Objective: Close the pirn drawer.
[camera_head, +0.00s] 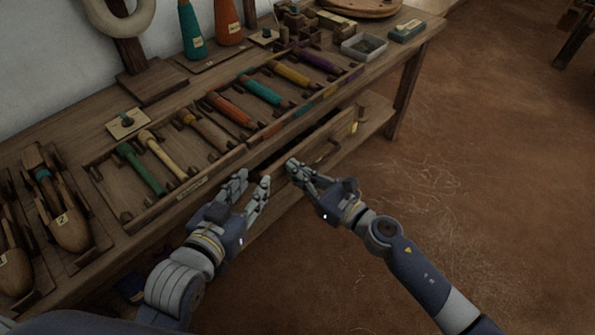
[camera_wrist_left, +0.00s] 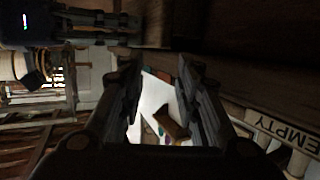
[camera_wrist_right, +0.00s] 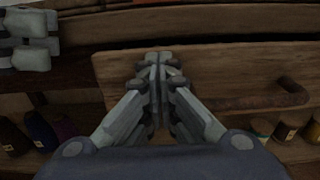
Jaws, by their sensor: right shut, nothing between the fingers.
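The wooden pirn drawer (camera_head: 345,128) sits under the bench top and stands partly out, with a dark gap behind its front. Its front also fills the right wrist view (camera_wrist_right: 215,75), with a bar handle (camera_wrist_right: 280,99) to the right. My right gripper (camera_head: 293,167) is shut and empty at the left part of the drawer front; its fingertips (camera_wrist_right: 159,58) overlap the front, and I cannot tell if they touch. My left gripper (camera_head: 253,180) is open and empty beside the bench edge, left of the right one. Its fingers stand apart in the left wrist view (camera_wrist_left: 160,78).
A rack of coloured pirns (camera_head: 262,92) lies on the bench above the drawer. Shuttles (camera_head: 62,215) lie at the left, cones (camera_head: 228,22) at the back, and a grey tray (camera_head: 364,46) at the far end. The floor (camera_head: 460,160) to the right is clear.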

